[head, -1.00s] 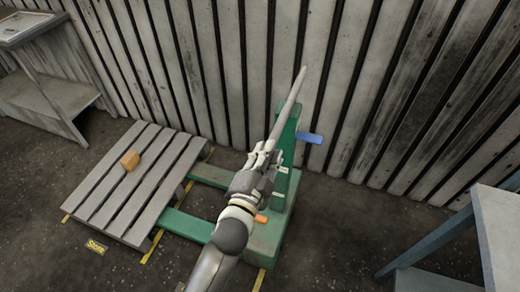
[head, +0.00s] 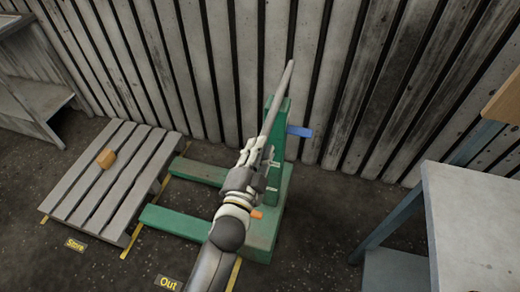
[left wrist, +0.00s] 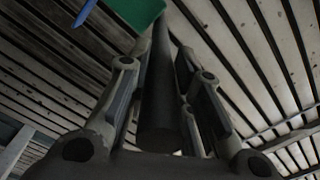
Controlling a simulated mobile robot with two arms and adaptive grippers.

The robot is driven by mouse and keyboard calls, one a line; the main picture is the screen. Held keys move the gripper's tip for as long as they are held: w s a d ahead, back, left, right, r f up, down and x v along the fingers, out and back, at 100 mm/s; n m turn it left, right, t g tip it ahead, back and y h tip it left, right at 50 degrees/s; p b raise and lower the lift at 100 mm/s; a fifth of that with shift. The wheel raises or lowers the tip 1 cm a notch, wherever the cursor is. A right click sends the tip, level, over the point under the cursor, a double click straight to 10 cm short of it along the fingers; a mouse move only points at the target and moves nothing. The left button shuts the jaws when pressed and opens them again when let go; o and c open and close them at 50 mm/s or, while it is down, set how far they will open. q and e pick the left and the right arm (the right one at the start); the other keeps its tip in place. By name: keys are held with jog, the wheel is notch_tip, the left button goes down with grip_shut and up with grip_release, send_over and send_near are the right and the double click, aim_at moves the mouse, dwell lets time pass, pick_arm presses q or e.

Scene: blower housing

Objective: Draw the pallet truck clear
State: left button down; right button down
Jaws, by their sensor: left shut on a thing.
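The green pallet truck (head: 265,232) stands right of the slatted grey pallet (head: 88,192). Its near fork (head: 178,222) and far fork (head: 200,171) point left. Both visible fork ends lie about at the pallet's right edge; I cannot tell whether a little is still under it. My left gripper (head: 258,160) is shut on the truck's grey pole handle (head: 278,105), which leans up and back. In the left wrist view the dark handle (left wrist: 160,105) runs between the fingers, with a green part of the truck (left wrist: 136,12) beyond. My right gripper is not in view.
A small orange-brown box (head: 105,158) rests on the pallet. Yellow floor signs read Store (head: 75,244) and Out (head: 168,284). A grey table (head: 475,215) stands at the right, a bench (head: 30,100) at the far left. A slatted wall (head: 345,95) closes the back.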

pick_arm(q)
jog(key=c, duration=1.3)
grip_release()
jog(key=shift+a, duration=0.15)
jog(key=shift+c, duration=0.2)
jog(key=shift+o, duration=0.4)
jog(key=shift+s, duration=0.1)
jog(key=shift+s+a+f, duration=0.1)
jog(key=shift+s+f, duration=0.1)
jog(key=shift+s, duration=0.15)
jog(key=v, duration=1.1)
jog(key=shift+r, duration=0.25)
